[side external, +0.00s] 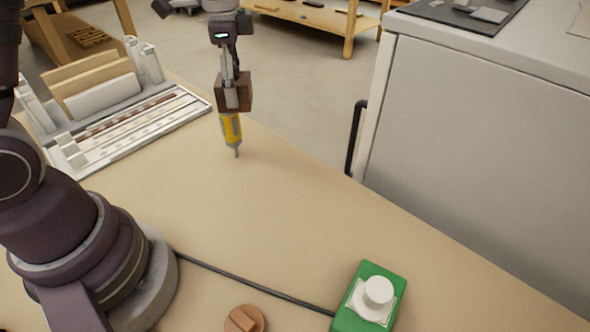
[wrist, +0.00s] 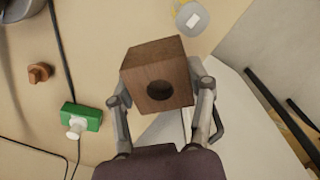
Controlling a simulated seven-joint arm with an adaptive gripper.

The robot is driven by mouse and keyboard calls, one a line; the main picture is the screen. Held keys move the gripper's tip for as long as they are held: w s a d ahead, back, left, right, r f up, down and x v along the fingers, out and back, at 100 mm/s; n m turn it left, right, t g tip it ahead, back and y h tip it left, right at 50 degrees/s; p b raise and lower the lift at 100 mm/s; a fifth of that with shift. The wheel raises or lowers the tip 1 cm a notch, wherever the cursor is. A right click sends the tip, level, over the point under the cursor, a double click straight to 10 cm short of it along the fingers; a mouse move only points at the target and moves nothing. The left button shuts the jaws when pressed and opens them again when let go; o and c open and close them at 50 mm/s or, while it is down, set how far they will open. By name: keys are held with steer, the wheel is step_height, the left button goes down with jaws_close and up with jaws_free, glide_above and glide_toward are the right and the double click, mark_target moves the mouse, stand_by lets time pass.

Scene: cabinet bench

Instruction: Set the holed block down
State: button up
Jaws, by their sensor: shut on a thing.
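The holed block (side external: 236,97) is a brown wooden cube held above the light tan bench. In the wrist view, the block (wrist: 156,72) shows a dark round hole in the face towards the camera. My gripper (side external: 229,90) is shut on it, with one finger on each side; it also shows in the wrist view (wrist: 162,92). A yellow thing with a grey tip (side external: 231,130) appears directly below the block in the side view. Whether the two touch is unclear.
A white rack with upright boards (side external: 100,95) stands at the back left. A green box with a white button (side external: 368,298) and a round orange-brown piece (side external: 244,320) sit at the front. A dark cable (side external: 255,284) runs to the box. A grey cabinet (side external: 480,140) stands right. The middle bench is clear.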

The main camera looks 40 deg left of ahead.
mark_target(182, 159)
steer(key=s+a+n, duration=0.7)
steer(key=a+n, duration=0.2)
steer(key=a, duration=0.4)
step_height(182, 159, down, 15)
steer(key=shift+w+d+r, duration=0.1)
steer(key=o, duration=1.2)
steer(key=shift+c, duration=0.2)
step_height(182, 159, up, 12)
steer(key=s+d+r+t, duration=0.2)
steer(key=d+r, duration=0.2)
steer(key=d, duration=0.4)
steer(key=s+d+r+t, duration=0.2)
steer(key=d+r+t, duration=0.1)
steer(key=d, duration=0.5)
steer(key=shift+s+d+r+t, duration=0.25)
steer(key=shift+r+t, duration=0.05)
steer(key=shift+r, duration=0.05)
